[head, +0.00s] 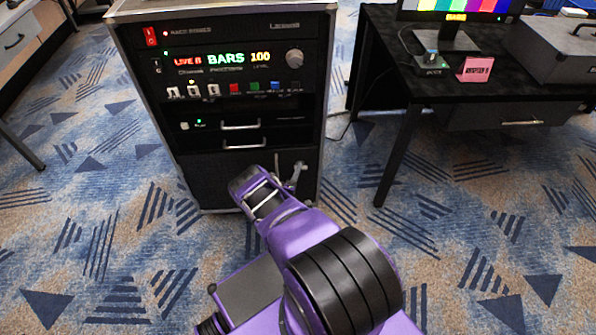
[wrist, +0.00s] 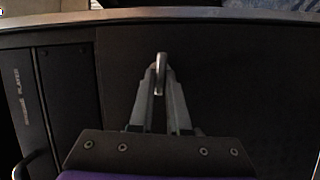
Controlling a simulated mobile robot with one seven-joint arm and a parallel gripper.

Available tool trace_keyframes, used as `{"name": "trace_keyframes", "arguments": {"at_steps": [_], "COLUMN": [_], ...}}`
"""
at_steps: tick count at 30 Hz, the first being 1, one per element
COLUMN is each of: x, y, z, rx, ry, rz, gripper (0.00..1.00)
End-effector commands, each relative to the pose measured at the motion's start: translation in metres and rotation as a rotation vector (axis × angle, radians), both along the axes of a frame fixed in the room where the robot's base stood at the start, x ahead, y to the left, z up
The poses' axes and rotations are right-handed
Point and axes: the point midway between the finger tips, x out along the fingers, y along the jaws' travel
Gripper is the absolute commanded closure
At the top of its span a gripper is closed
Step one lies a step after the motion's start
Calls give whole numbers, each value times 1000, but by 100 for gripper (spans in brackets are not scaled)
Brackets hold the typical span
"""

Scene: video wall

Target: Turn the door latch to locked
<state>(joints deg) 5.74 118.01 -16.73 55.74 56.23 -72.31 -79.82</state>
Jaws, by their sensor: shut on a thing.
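The door latch is a small grey metal lever on the dark lower door (head: 212,177) of the rack cabinet. In the wrist view the latch (wrist: 160,72) stands upright in the picture between the two fingertips of my gripper (wrist: 160,90). The fingers are closed in on it. In the head view my gripper (head: 289,176) is at the right part of the lower door, and the arm hides part of the door. The latch itself is hard to make out there among the fingers. I cannot tell from the markings whether it stands at locked.
The cabinet's upper panel (head: 228,75) carries a lit display, a knob and several buttons. Drawer handles (head: 241,127) sit above the door. A black desk (head: 430,80) with a monitor stands at the right. Patterned carpet (head: 480,240) lies clear in front.

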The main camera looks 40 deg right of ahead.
Motion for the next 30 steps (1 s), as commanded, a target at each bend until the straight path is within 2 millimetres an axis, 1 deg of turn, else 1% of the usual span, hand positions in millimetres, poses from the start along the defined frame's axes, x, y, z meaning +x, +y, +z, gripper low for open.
{"name": "trace_keyframes", "arguments": {"at_steps": [10,11,15,16,30], "x": [0,0,0,0,-1], "y": [0,0,0,0,-1], "z": [0,0,0,0,0], "rx": [-2,-2,-2,-2,-1], "ry": [1,1,1,1,1], "rz": [1,1,1,1,1], "gripper": [100,82,56,55,55]}}
